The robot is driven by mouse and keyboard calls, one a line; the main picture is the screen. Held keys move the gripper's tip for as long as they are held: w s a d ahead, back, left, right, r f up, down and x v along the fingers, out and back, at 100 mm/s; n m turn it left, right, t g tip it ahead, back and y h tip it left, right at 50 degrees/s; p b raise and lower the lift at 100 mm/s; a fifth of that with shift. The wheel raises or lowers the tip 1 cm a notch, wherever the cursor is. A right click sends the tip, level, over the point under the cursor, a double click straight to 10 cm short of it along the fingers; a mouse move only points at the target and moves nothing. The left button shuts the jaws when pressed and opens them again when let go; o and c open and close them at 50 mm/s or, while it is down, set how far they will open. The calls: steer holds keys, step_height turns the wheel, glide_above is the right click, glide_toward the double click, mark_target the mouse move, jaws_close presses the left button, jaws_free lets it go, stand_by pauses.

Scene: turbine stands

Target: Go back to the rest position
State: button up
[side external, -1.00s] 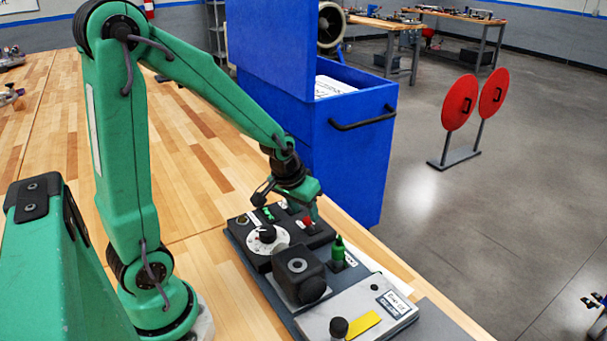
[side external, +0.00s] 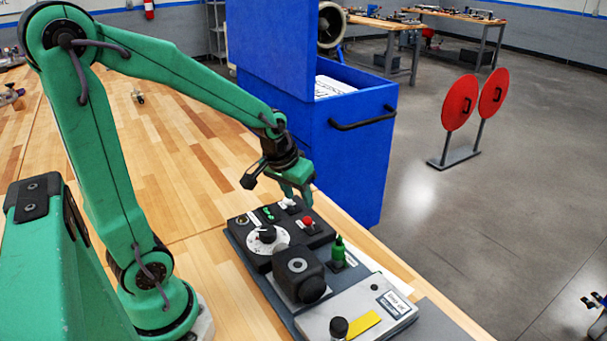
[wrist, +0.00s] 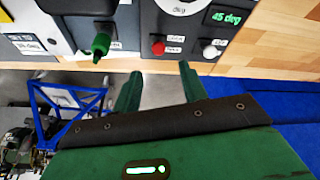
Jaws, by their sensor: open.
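My gripper (side external: 297,194) is green and hangs above the back part of the control panel (side external: 262,302), apart from it. Its two fingers also show in the wrist view (wrist: 160,88), spread with nothing between them. The panel carries a white dial with a black knob (side external: 267,234), a red button (side external: 308,221), a black block (side external: 298,270) and a green bottle-shaped part (side external: 338,248). In the wrist view the red button (wrist: 158,47), a white knob (wrist: 210,52) and the green part (wrist: 100,47) lie beyond the fingertips. A display there reads "45 deg".
The wooden table (side external: 180,150) has free room left of the panel. A blue cabinet (side external: 352,160) with an open top stands close behind the gripper. Two red discs (side external: 460,102) on a stand are farther off on the grey floor.

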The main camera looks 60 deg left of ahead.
steer(key=s+d+r+m+t, duration=0.1)
steer(key=s+d+r+m, duration=0.2)
steer(key=s+d+r, duration=0.4)
steer(key=s+r, duration=0.2)
steer(key=s, duration=0.2)
steer(key=shift+s+r+m+t+h, duration=0.15)
steer(key=shift+r+m+t+h, duration=0.15)
steer(key=shift+r+m+h, duration=0.1)
